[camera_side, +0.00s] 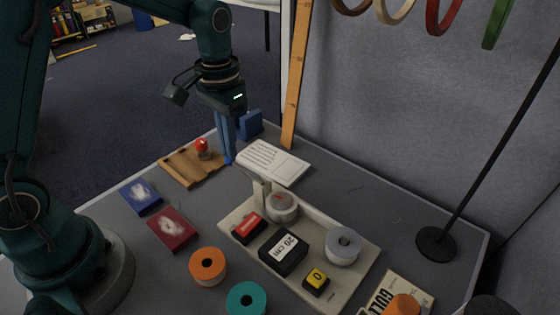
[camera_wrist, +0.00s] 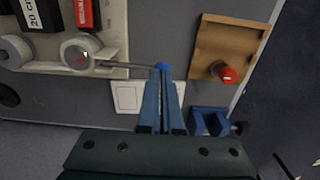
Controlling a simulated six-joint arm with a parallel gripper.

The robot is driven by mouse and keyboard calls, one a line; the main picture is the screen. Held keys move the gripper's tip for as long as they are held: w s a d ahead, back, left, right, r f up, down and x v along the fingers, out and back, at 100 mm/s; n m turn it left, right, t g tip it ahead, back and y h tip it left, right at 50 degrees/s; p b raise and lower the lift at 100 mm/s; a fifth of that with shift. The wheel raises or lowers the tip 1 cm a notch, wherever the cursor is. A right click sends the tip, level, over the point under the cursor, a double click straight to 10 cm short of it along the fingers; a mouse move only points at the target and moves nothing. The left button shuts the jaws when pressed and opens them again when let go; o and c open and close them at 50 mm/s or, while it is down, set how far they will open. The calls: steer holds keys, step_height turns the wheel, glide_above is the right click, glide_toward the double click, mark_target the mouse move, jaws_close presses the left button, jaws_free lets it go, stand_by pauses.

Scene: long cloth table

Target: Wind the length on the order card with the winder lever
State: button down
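The winder (camera_side: 330,291) is a pale tray-like base with a round dial (camera_side: 282,207) and a grey spool (camera_side: 343,246). A thin lever (camera_wrist: 130,65) runs from the dial out to a blue knob (camera_wrist: 162,66). My gripper (camera_side: 228,155) points down, its two fingers close together at the knob. In the wrist view the fingertips (camera_wrist: 161,72) sit against both sides of the knob and look shut on it. A black block (camera_side: 283,253) on the base reads "20 cm". A white card (camera_side: 272,162) with small unreadable lines lies behind the winder.
A red block (camera_side: 248,228) and a yellow block (camera_side: 316,281) marked 0 sit on the base. A wooden board (camera_side: 190,167) with a red knob is at left. Orange (camera_side: 208,266) and teal (camera_side: 246,300) rolls stand in front. A lamp stand (camera_side: 436,244) is at right.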

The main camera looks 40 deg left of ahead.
steer(key=shift+f, duration=0.65)
steer(key=shift+r, duration=0.1)
steer(key=shift+d+r, duration=0.15)
steer(key=shift+r, duration=1.4)
steer(key=shift+d+r, duration=0.15)
steer(key=shift+r, duration=1.4)
steer(key=shift+f, duration=0.15)
